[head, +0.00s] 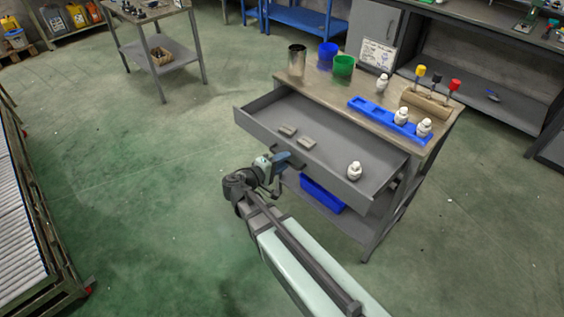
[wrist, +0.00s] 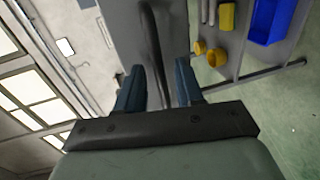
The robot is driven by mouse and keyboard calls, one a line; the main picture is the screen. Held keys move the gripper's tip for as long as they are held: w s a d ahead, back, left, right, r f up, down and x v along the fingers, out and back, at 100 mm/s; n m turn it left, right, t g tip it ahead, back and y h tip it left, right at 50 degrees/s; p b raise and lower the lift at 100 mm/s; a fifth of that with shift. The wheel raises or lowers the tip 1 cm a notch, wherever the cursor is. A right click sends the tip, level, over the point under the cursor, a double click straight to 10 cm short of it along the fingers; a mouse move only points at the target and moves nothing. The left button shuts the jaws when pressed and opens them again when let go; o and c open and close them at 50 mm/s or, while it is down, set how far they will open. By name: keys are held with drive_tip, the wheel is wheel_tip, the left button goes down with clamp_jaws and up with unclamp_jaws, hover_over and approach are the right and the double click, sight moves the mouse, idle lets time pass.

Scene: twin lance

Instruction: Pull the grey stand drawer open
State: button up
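The grey stand drawer (head: 325,140) is pulled well out of the stand, its inside showing in the head view. It holds two small grey blocks (head: 288,130) and a white bottle (head: 354,171). My gripper (head: 287,160) is at the middle of the drawer front. In the wrist view, the two blue fingers (wrist: 159,82) stand apart. The dark bar handle (wrist: 153,40) runs into the space between them, with visible gaps on both sides. Whether either finger touches the handle farther in cannot be told.
A blue bin (head: 322,194) sits on the lower shelf. Open green floor (head: 150,200) lies left of the drawer.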

drive_tip(key=shift+s+a, duration=0.1)
drive_tip(key=v, duration=1.3)
drive_tip(key=shift+s+a, duration=0.15)
drive_tip(key=shift+s, duration=0.05)
drive_tip(key=s+f+g+y, duration=0.4)
drive_tip(key=s+f+g, duration=0.15)
drive_tip(key=f, duration=0.55)
drive_tip(key=s+f+g+y, duration=0.4)
drive_tip(key=s+f, duration=0.3)
drive_tip(key=f, duration=0.5)
drive_tip(key=s+d+f+m+g+y, duration=0.1)
drive_tip(key=s+d+f+m+g, duration=0.1)
drive_tip(key=s+d+f, duration=0.3)
drive_tip(key=s+d+f+m+g+y, duration=0.1)
drive_tip(key=s+d+f+m+g, duration=0.2)
drive_tip(key=s+d, duration=0.5)
drive_tip(key=s+d+f+m+g+y, duration=0.1)
drive_tip(key=s+d+f+m+g, duration=0.2)
drive_tip(key=d, duration=1)
drive_tip(key=s+f+m, duration=0.1)
drive_tip(key=s+f, duration=0.2)
drive_tip(key=f, duration=0.2)
drive_tip(key=shift+s+d, duration=0.3)
drive_tip(key=shift+d, duration=0.1)
